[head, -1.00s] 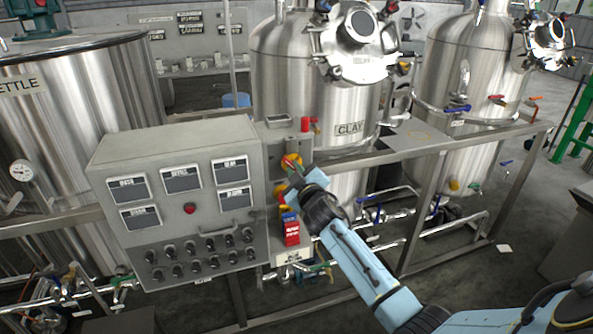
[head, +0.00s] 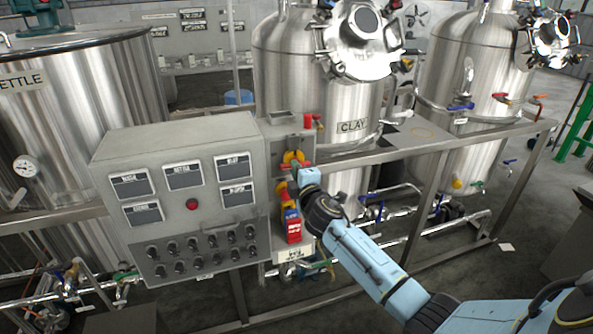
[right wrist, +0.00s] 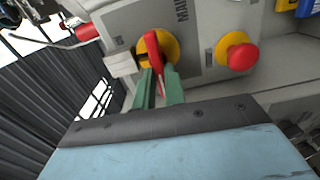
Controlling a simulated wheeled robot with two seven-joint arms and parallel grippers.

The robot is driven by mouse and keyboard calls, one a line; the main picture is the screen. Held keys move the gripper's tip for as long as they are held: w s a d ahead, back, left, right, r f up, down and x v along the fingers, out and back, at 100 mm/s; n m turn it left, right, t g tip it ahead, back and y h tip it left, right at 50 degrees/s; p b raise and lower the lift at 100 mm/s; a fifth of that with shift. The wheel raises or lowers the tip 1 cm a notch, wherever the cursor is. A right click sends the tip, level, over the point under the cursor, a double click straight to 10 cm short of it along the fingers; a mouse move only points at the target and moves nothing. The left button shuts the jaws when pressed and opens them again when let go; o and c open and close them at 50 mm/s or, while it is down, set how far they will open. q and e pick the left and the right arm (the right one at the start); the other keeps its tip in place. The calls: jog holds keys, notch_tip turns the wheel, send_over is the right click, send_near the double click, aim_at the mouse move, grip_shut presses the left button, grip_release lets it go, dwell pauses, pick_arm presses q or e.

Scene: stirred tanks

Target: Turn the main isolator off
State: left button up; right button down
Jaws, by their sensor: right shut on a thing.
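The main isolator is a red handle on a yellow round plate, on a grey panel marked "MAIN". In the right wrist view the red handle (right wrist: 153,56) stands between the green fingers of my right gripper (right wrist: 158,82), which is shut on it. In the head view the isolator's yellow plate (head: 292,156) shows just above the fingertips of my right gripper (head: 290,167), and the gripper hides part of the handle. My left gripper is not in view.
A red mushroom button on yellow (right wrist: 237,51) sits beside the isolator. Red padlock-like tags (head: 293,230) hang below. A grey control cabinet (head: 110,160) stands to the left, and a rail (head: 440,146) runs in front of the tanks to the right.

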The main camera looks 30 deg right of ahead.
jog(key=shift+n, duration=0.5)
jog(key=c, duration=1.5)
grip_release()
jog(key=shift+o, duration=0.2)
jog(key=v, duration=1.3)
jog(key=shift+s+b, duration=0.2)
jog(key=shift+b, duration=0.1)
jog(key=shift+a, duration=0.1)
